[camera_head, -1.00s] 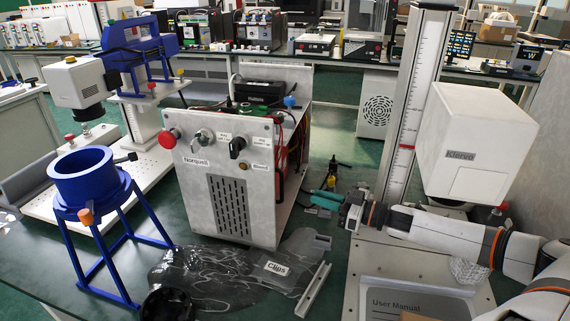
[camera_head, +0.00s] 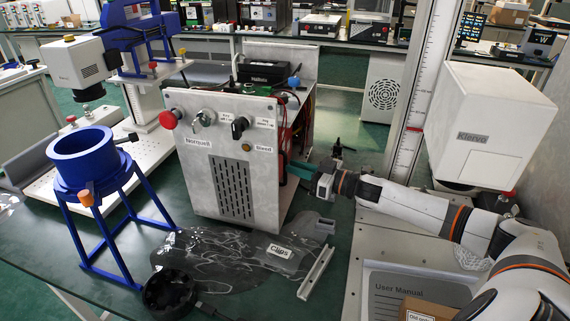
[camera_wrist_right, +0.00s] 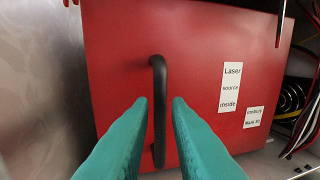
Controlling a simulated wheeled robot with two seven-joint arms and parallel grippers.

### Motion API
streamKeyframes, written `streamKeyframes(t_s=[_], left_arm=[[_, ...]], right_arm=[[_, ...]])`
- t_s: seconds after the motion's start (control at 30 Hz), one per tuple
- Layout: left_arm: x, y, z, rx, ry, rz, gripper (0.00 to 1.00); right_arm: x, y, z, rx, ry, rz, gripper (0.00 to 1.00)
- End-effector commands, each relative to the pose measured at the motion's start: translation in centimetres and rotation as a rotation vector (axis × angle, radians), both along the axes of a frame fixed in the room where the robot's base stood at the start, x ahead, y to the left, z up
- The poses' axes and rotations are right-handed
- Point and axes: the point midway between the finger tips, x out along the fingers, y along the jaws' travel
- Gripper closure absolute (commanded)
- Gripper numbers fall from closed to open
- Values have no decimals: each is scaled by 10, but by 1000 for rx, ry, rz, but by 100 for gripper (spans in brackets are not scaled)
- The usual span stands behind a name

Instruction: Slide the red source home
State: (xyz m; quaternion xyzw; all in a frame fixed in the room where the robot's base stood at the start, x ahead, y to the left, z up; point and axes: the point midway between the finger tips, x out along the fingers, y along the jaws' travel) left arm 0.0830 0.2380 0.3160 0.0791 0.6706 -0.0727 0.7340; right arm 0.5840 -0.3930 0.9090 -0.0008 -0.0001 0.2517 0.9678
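The red source fills most of the right wrist view as a red front (camera_wrist_right: 115,60) with labels reading "Laser source inside". An upright black bar handle (camera_wrist_right: 159,75) stands on it. My right gripper (camera_wrist_right: 159,102) is open, with its teal fingertips on either side of the handle and gaps showing on both sides. In the head view my right gripper (camera_head: 292,168) is at the open right side of the grey cabinet (camera_head: 228,155), and the source is mostly hidden there. How far the source sits out of the cabinet cannot be told. My left gripper is not in view.
A blue ring stand (camera_head: 88,165) is left of the cabinet. A bag marked "Clips" (camera_head: 230,262) and a round black part (camera_head: 168,293) lie in front. A white column machine (camera_head: 480,130) and a user manual (camera_head: 410,292) are on the right.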

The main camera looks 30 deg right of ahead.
Motion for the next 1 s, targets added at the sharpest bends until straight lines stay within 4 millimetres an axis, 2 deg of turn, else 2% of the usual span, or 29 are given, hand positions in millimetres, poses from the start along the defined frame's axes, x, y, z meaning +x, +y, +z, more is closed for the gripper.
streamKeyframes(t_s=[0.3,0.7,0.8,1.0], left_arm=[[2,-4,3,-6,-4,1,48],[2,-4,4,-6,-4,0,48],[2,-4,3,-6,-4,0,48],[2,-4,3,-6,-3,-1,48]], right_arm=[[29,16,1,0,-2,0,84],[34,20,0,-1,0,1,84],[34,20,0,-1,0,1,98],[34,20,0,-1,0,1,100]])
